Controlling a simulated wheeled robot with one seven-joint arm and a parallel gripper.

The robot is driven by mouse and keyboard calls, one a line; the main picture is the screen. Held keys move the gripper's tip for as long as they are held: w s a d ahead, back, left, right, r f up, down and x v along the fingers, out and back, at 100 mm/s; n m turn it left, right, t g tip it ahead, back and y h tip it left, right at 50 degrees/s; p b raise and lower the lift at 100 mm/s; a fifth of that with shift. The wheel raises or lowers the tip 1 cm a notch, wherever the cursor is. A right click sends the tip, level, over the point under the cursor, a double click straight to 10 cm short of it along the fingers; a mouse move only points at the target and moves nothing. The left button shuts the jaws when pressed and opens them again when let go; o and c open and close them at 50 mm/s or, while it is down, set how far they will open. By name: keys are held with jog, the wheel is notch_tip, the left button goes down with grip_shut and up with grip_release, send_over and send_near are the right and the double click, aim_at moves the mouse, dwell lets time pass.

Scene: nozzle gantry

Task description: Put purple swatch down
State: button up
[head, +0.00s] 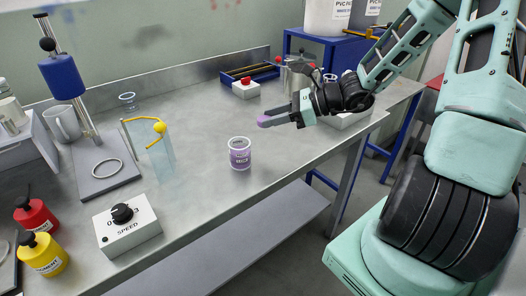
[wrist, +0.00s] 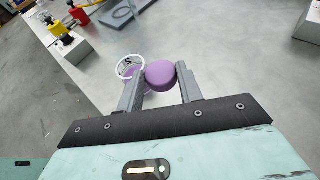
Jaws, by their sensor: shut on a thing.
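The purple swatch (wrist: 160,75) is a small round purple disc. My gripper (head: 272,119) is shut on it and holds it above the metal bench, as the wrist view (wrist: 150,84) also shows, with one finger on each side. In the head view the swatch (head: 263,121) shows at the fingertips. A clear cup with purple contents and a label (head: 240,154) stands upright on the bench, left of and nearer than the gripper. In the wrist view the cup's white rim (wrist: 124,67) shows just beyond the left finger, partly hidden by finger and swatch.
A speed control box (head: 128,224), red and yellow pump bottles (head: 37,215), and a stand with a blue motor (head: 66,80) are at the left. A red-button box (head: 246,88) and a blue-edged tray (head: 250,73) are at the back. Bench around the cup is clear.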

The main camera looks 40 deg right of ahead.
aim_at(274, 152)
notch_tip(274, 152, down, 9)
jog(key=shift+f+b, duration=0.2)
jog(key=shift+b, duration=0.5)
jog(key=o, duration=1)
